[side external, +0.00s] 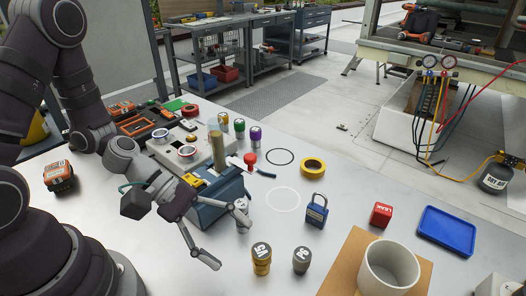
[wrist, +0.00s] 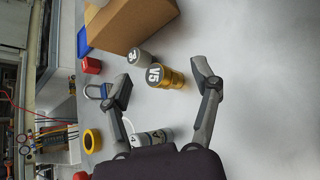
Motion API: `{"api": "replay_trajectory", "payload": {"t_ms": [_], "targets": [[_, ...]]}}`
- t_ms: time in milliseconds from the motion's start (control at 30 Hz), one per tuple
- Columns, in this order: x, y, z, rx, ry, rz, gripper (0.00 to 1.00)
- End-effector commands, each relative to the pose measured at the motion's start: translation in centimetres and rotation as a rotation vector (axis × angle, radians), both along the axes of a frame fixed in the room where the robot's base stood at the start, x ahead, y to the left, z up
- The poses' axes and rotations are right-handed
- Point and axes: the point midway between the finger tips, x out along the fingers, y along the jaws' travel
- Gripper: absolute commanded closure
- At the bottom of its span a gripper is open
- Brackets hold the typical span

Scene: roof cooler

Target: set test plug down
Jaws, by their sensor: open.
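I cannot tell for sure which object is the test plug; no label naming it is readable. A gold cylindrical fitting (side external: 261,260) with a dark cap marked V5 stands upright on the metal table. My gripper (side external: 229,239) is open and low over the table, just left of it. In the wrist view the gold fitting (wrist: 170,78) shows between and beyond the fingertips (wrist: 164,80), with gaps on both sides. A grey capped fitting (side external: 301,261) stands right of the gold one. Another silver fitting (wrist: 152,138) is partly hidden by my gripper body.
A blue padlock (side external: 317,211), red LEAK block (side external: 381,214), yellow tape roll (side external: 313,167) and blue tray (side external: 447,231) lie to the right. A crowded instrument case (side external: 190,150) is behind my gripper.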

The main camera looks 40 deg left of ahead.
Motion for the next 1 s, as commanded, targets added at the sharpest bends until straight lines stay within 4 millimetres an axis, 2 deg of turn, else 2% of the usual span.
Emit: {"api": "replay_trajectory", "payload": {"t_ms": [33,133,200,300,833,1000], "targets": [[0.2,-0.3,-0.4,-0.101,0.097,0.125,0.38],[1.3,-0.3,-0.9,-0.268,0.251,0.356,0.38],[1.7,-0.1,-1.1,-0.343,0.324,0.464,0.38],[2.2,0.0,-1.4,-0.396,0.376,0.539,0.38],[7.0,-6.7,-5.0,-0.399,0.376,0.540,0.38],[7.7,-7.6,-5.5,-0.400,0.378,0.545,0.38]]}}
